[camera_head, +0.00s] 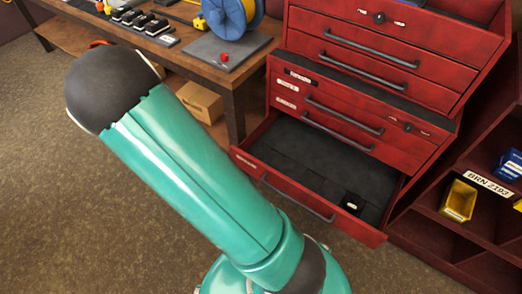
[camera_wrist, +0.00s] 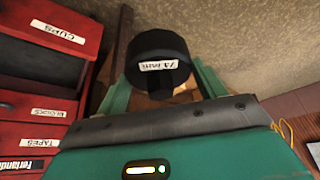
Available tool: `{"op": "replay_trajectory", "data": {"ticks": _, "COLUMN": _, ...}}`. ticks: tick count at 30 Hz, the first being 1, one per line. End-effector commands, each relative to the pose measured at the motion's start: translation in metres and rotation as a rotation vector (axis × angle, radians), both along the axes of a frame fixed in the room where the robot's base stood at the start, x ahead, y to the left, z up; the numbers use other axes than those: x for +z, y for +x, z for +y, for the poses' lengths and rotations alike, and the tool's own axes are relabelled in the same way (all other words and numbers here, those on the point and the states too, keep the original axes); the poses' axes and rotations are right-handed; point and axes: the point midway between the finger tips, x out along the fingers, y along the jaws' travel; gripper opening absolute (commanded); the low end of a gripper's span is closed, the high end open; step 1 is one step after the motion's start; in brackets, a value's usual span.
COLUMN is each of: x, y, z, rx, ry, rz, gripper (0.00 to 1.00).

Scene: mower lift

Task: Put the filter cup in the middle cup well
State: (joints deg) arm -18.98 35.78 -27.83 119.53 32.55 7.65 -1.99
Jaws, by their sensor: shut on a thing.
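In the wrist view my gripper (camera_wrist: 162,78) has a green finger on each side of a round black cup (camera_wrist: 158,45) with a white label that seems to read "74 mm". My gripper is shut on this cup, and the cup is held clear of the floor. The head view does not show the gripper or the held cup; my arm's dark elbow blocks part of the bench side. An open red drawer (camera_head: 252,165) with a dark lining holds a small black item (camera_head: 352,203) with a white mark near its front right corner. I cannot make out the middle cup well.
A wooden workbench (camera_head: 262,52) carries a grey plate (camera_head: 212,57) with a red knob, a blue and yellow reel (camera_head: 232,15) and several black items. A cardboard box (camera_head: 200,101) sits beneath. The red cabinet (camera_head: 395,50) stands right of it. A yellow bin (camera_head: 459,200) is on the right shelf.

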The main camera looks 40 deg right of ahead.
Motion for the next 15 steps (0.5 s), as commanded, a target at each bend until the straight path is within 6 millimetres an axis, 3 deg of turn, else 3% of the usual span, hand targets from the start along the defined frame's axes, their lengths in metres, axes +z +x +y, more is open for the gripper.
{"op": "replay_trajectory", "data": {"ticks": 8, "x": -0.043, "y": -0.036, "z": -0.096, "rx": -0.636, "ry": -0.009, "rz": 0.003, "gripper": 0.35}}
{"op": "replay_trajectory", "data": {"ticks": 15, "x": -0.069, "y": -0.093, "z": -0.185, "rx": -1.292, "ry": -0.005, "rz": 0.000, "gripper": 0.35}}
